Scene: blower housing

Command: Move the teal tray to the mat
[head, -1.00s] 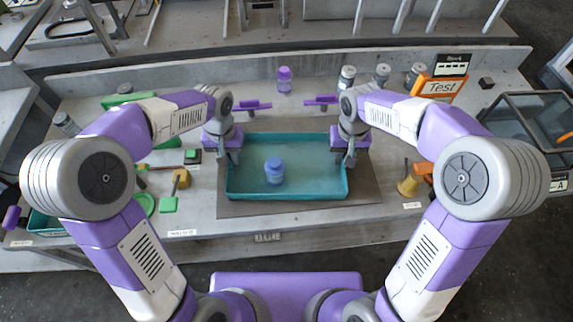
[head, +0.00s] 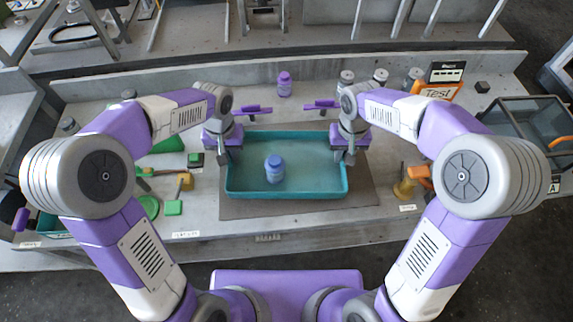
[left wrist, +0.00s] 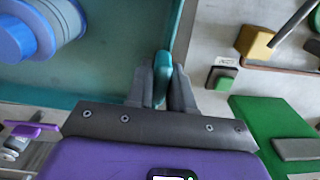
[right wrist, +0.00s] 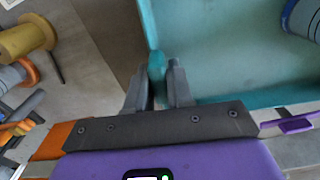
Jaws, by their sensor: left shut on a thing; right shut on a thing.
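The teal tray (head: 290,194) is level over the grey-brown mat (head: 363,192), with mat showing in front of it and to its right. A blue jar (head: 274,170) stands inside the tray. My left gripper (head: 229,156) is shut on the tray's left rim; the left wrist view shows the rim between its fingers (left wrist: 162,88). My right gripper (head: 346,156) is shut on the right rim, also seen between its fingers in the right wrist view (right wrist: 155,75). The tray appears lifted, but any gap beneath it is hidden.
Green pieces and a yellow-handled tool (head: 185,181) lie left of the mat. A dark-framed bin (head: 525,125) is far right.

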